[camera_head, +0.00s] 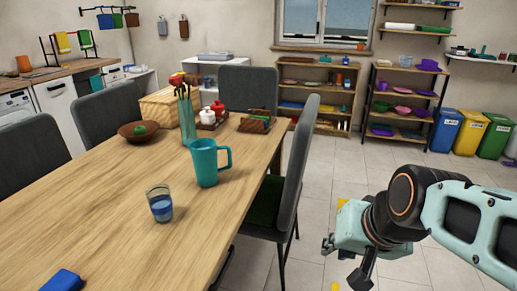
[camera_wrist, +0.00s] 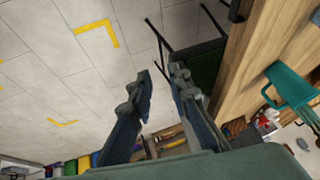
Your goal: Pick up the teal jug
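The teal jug (camera_head: 205,165) stands upright on the wooden table (camera_head: 105,208), with its handle on the right in the head view. It also shows at the right of the wrist view (camera_wrist: 291,86), seen tilted. My gripper (camera_head: 332,250) is off to the right of the table over the floor, apart from the jug. In the wrist view my gripper (camera_wrist: 160,82) has its two fingers apart with nothing between them.
A glass with blue liquid (camera_head: 160,204) stands in front of the jug, and a teal vase (camera_head: 187,125) stands behind it. A grey chair (camera_head: 293,165) is at the table's right edge, between my gripper and the jug. A blue item (camera_head: 64,281) lies at front left.

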